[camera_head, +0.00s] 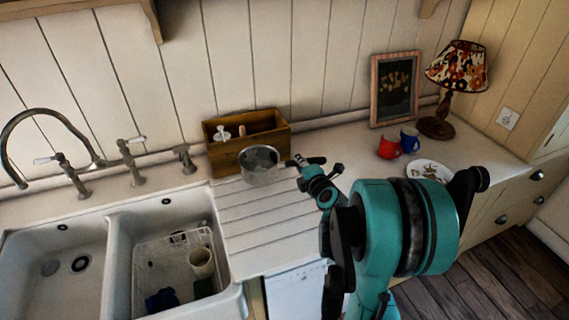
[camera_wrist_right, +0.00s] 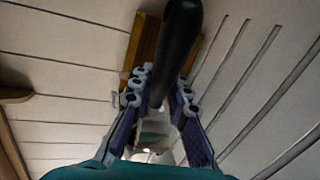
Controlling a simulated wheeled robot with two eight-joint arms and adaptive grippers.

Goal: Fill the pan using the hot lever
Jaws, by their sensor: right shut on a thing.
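My right gripper (camera_head: 306,166) is shut on the black handle (camera_wrist_right: 178,50) of a small pan. The round grey pan (camera_head: 260,158) shows beyond my gripper, over the ribbed drainboard and in front of the wooden box. I cannot tell whether the pan touches the drainboard, and its inside is hard to make out. The tall curved tap (camera_head: 45,112) stands behind the sinks, left of the pan. It has a left lever (camera_head: 62,166) and a right lever (camera_head: 130,152), both with white ends; no hot marking is readable. No running water shows. My left gripper is not in view.
The left basin (camera_head: 45,285) looks empty. The right basin holds a white rack (camera_head: 165,255) with a cream cup (camera_head: 201,262). A wooden box (camera_head: 225,158) stands by the wall. Red (camera_head: 389,148) and blue (camera_head: 409,138) mugs, a plate and a lamp (camera_head: 450,85) stand right.

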